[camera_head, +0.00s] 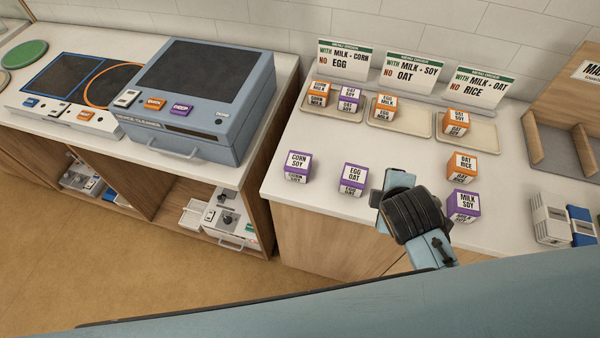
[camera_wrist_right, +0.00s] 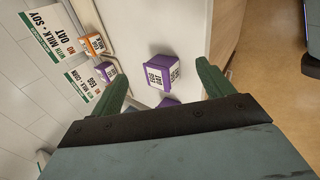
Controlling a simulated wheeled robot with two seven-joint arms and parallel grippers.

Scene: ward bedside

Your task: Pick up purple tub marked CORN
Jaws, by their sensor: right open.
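The purple tub marked CORN SOY (camera_head: 299,165) stands on the white counter near its front edge, left of the other purple tubs. In the right wrist view a purple tub (camera_wrist_right: 168,102), probably the same one, is mostly hidden behind my gripper's palm. My right gripper (camera_head: 396,184) is over the counter, to the right of the CORN tub and apart from it; its fingers are unclear there. In the right wrist view my right gripper (camera_wrist_right: 160,82) is open and empty, with green fingers spread. My left gripper is not in view.
A purple EGG OAT tub (camera_head: 354,177) stands between the CORN tub and my gripper. A purple MILK SOY tub (camera_head: 463,203) and an orange OAT RICE tub (camera_head: 462,166) stand to the right. Trays with tubs line the back. A blue device (camera_head: 200,95) is left.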

